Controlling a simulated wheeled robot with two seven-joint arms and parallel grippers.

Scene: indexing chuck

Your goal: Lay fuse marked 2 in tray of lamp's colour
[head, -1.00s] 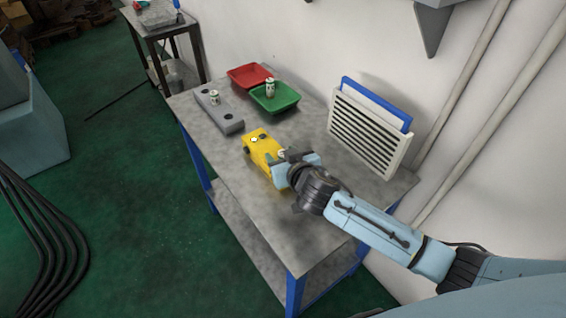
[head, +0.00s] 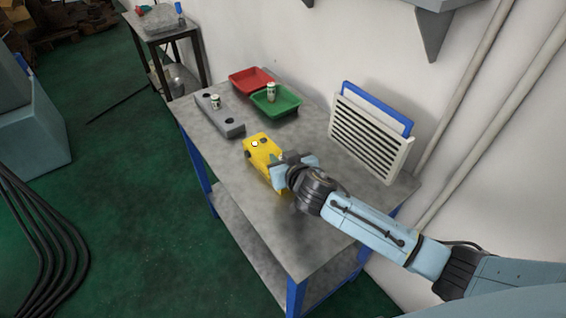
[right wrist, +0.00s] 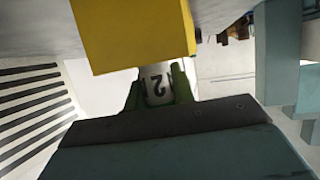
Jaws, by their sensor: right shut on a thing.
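The fuse marked 2 (right wrist: 158,86) shows upside down in the right wrist view, white with dark bands. My right gripper (right wrist: 157,92) is shut on it, one finger on each side. The yellow box (head: 259,145) is close beyond the fuse; I cannot tell whether they touch. A bright white round spot (head: 254,144) is on the box; I cannot tell for sure whether it is the lamp. A green tray (head: 290,103) and a red tray (head: 240,84) stand at the back of the table. My left gripper is not in view.
Another fuse (head: 271,91) stands in the green tray. A grey block (head: 222,114) with dark holes holds a further fuse (head: 216,101). A slatted white panel (head: 371,140) stands along the wall side. The table's front part (head: 310,240) is clear.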

